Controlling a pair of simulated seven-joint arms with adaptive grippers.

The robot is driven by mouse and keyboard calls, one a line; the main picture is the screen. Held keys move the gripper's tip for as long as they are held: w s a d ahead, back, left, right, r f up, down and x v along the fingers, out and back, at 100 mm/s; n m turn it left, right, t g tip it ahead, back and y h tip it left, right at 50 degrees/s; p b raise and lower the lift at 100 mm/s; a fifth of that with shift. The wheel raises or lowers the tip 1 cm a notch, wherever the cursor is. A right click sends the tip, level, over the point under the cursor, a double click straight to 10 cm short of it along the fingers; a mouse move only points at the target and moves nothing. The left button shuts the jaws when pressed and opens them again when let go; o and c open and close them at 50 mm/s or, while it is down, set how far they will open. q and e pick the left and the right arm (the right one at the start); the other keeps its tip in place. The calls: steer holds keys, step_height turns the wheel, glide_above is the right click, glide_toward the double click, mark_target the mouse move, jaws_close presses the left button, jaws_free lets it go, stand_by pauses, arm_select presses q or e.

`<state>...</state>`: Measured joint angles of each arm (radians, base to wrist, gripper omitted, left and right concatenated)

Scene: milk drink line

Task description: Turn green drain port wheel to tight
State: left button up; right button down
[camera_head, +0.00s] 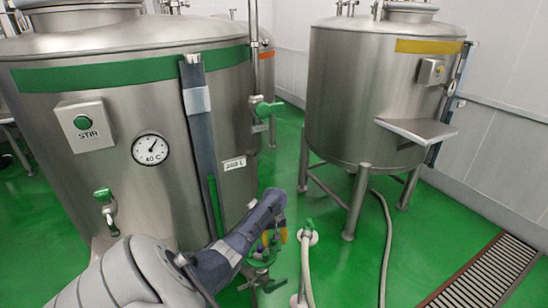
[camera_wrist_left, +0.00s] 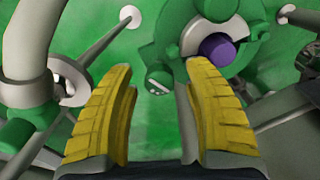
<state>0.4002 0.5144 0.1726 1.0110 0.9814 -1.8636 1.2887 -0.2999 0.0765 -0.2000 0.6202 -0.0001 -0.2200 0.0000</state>
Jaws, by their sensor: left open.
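My left gripper (camera_head: 273,243) reaches down to the low pipework in front of the green-banded tank. Its yellow fingers (camera_wrist_left: 158,85) are open and spread apart, with nothing between them. A green fitting, which looks like the drain port wheel (camera_wrist_left: 178,27), lies just beyond the fingertips at the top of the left wrist view. It has a purple round hub (camera_wrist_left: 218,48) close to the right finger. Whether a finger touches it I cannot tell. In the head view the green parts (camera_head: 262,259) there are partly hidden by the gripper. My right gripper is not in view.
The green-banded tank (camera_head: 60,120) stands at left with a dial and a STIR button. A yellow-banded tank (camera_head: 385,100) stands at right. A hose with a green-handled valve (camera_head: 308,236) rises right of my gripper. A grey pipe (camera_wrist_left: 25,60) is left of the fingers.

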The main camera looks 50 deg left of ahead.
arm_select(q)
steer(key=shift+c, duration=0.5)
jaws_close()
